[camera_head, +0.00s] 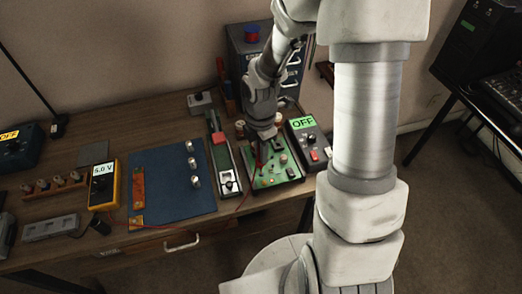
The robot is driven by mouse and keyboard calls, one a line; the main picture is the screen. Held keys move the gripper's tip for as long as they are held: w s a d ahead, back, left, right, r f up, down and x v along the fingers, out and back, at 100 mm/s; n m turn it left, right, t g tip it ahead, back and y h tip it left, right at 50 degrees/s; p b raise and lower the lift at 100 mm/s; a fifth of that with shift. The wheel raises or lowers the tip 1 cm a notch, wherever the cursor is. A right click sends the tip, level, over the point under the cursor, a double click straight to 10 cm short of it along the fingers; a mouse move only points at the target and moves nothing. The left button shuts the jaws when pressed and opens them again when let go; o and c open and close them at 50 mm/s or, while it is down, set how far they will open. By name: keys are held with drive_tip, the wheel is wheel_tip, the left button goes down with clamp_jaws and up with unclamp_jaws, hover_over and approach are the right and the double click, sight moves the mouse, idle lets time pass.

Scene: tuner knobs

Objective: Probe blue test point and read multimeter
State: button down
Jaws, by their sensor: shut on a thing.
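The multimeter (102,186) is yellow and black and stands at the left of the blue mat. Its display reads 5.0 V. A thin red lead runs from the multimeter along the front of the table towards the green circuit board (291,183). My gripper (261,140) points down over the board's back left part. It is shut on a slim red probe (258,161), whose lower end is at the board. I cannot tell which point the tip touches. The blue test point is too small or hidden to make out.
A box with a green OFF display (303,124) stands right of the board. A slide device with a red block (219,138) stands left of it. The blue mat (160,185) bears several metal knobs and an orange strip. A drawer cabinet (245,62) stands behind.

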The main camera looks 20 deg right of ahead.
wheel_tip(320, 180, up, 5)
drive_tip(key=p, duration=0.5)
idle(1.8)
